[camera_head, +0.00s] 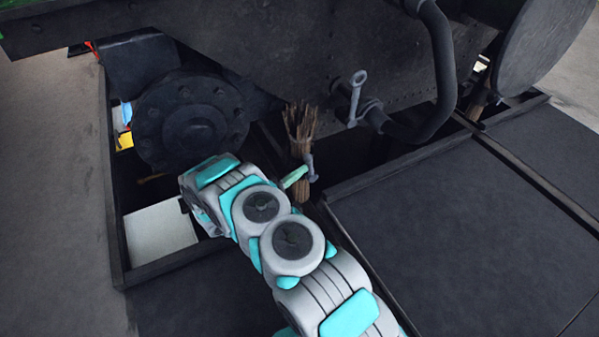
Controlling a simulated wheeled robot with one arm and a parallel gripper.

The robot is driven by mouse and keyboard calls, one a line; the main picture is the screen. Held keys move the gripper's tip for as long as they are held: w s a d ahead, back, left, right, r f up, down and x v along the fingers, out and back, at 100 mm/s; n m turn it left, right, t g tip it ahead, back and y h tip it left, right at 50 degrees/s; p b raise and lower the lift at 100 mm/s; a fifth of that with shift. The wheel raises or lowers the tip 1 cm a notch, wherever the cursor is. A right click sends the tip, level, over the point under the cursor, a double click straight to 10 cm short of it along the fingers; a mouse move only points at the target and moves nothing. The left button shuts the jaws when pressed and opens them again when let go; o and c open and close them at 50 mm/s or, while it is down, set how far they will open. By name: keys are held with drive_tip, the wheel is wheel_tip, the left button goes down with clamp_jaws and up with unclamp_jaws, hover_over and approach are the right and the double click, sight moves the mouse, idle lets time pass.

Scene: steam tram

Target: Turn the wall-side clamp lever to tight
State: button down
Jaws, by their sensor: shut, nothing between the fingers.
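Two small grey levers show, and I cannot tell which one is the wall-side clamp lever. One grey lever (355,98) stands nearly upright, with a rounded top end, beside a dark bent pipe. Another small grey lever-like piece (310,168) is lower down, in front of a bundle of brown twigs. A pale green bar (293,178) reaches from behind my arm towards this lower piece; I cannot tell what it belongs to or whether they touch. My arm rises from the bottom and bends left at the centre. My gripper is hidden.
A large dark bolted round cover (190,122) is close to my arm at upper left. The twig bundle (301,128) stands in a dark floor opening. The bent pipe (443,75) hangs at upper right. A white panel (160,232) lies left. Dark floor plates (440,235) at right are clear.

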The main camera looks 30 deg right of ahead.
drive_tip(key=d+y+b, duration=0.1)
drive_tip(key=y, duration=0.1)
drive_tip(key=d+r+m+y+b, duration=0.1)
drive_tip(key=d+y+b, duration=0.1)
drive_tip(key=d+r+g+y+b, duration=0.1)
drive_tip(key=d+y, duration=0.1)
drive_tip(key=y, duration=0.1)
drive_tip(key=d+y, duration=0.1)
drive_tip(key=y, duration=0.1)
drive_tip(key=shift+w+d+r+m+y, duration=0.1)
drive_tip(key=shift+d+m+y, duration=0.2)
drive_tip(key=shift+d, duration=0.05)
drive_tip(key=shift+d+f+g+y, duration=0.35)
drive_tip(key=shift+d+y, duration=0.2)
drive_tip(key=shift+y, duration=0.45)
drive_tip(key=shift+r, duration=0.1)
drive_tip(key=p+v, duration=0.2)
drive_tip(key=v, duration=1.2)
